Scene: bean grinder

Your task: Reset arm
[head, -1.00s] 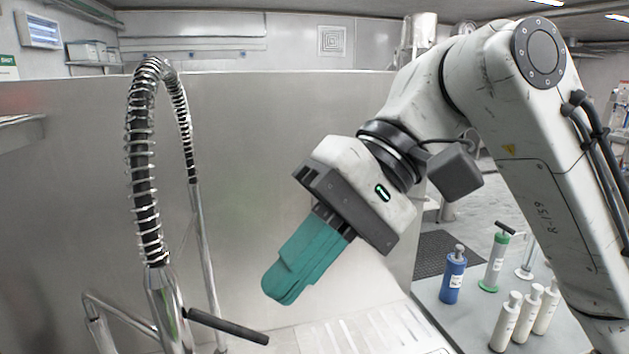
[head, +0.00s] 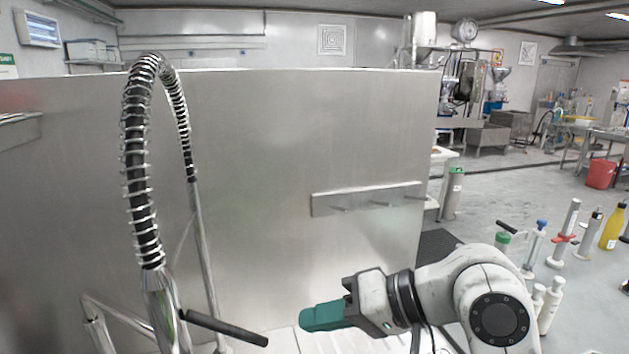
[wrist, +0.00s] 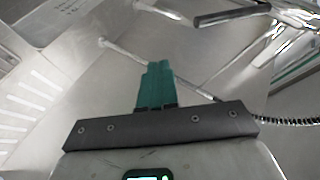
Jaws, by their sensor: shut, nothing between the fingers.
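My gripper (head: 322,317) has teal fingers and sits low in the head view, right of the spring faucet and above the ribbed white drainboard. The fingers point left, are pressed together and hold nothing. In the wrist view the shut teal fingers (wrist: 155,85) stand out from the dark gripper body, with metal sink surfaces beyond them. My white arm is folded low at the bottom right of the head view.
A spring-hose faucet (head: 140,190) with a black handle (head: 228,328) stands left of my gripper. A steel panel (head: 270,150) with a hook rail (head: 368,198) rises behind. Several bottles, including a yellow one (head: 612,228), stand at the right. A red bin (head: 600,173) is farther back.

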